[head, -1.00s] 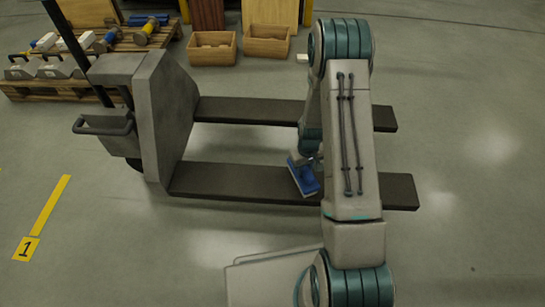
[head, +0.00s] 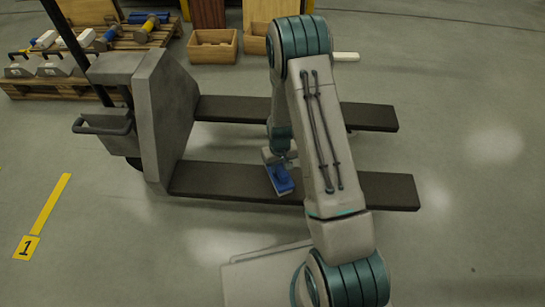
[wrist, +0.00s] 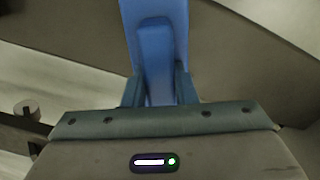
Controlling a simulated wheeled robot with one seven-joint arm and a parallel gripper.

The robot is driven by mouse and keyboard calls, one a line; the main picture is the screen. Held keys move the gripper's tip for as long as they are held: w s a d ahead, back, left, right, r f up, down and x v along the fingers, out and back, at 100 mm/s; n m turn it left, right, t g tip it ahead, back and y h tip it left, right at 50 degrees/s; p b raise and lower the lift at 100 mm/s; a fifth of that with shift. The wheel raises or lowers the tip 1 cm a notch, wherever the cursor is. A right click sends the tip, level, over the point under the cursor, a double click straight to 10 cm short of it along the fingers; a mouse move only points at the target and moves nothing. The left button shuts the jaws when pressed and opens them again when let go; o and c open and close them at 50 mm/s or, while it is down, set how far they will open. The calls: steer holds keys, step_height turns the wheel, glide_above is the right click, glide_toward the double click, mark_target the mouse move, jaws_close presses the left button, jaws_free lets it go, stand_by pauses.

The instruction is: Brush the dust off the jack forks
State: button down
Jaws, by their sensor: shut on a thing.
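The pallet jack (head: 162,120) stands with its two dark forks pointing right in the head view. The near fork (head: 225,180) and the far fork (head: 365,117) are partly hidden behind my arm. My gripper (head: 275,160) is shut on a blue brush (head: 281,181) over the near fork's middle. In the wrist view the brush (wrist: 155,50) sits between the fingers (wrist: 157,88), with a dark fork surface (wrist: 240,60) beyond it. The brush's underside is hidden, so I cannot tell whether it touches the fork. I cannot make out dust on the forks.
A pallet (head: 75,82) with several tools stands at the back left. Two wooden boxes (head: 212,48) stand behind the forks. A small white bar (head: 346,56) lies on the floor at the back. The floor to the right is clear.

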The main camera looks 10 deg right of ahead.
steer(key=shift+w+a, duration=0.2)
steer(key=shift+a, duration=0.55)
step_height(320, 180, up, 3)
steer(key=shift+d+r+p, duration=0.15)
steer(key=shift+p, duration=0.65)
steer(key=shift+r+p, duration=1.85)
steer(key=shift+r, duration=0.75)
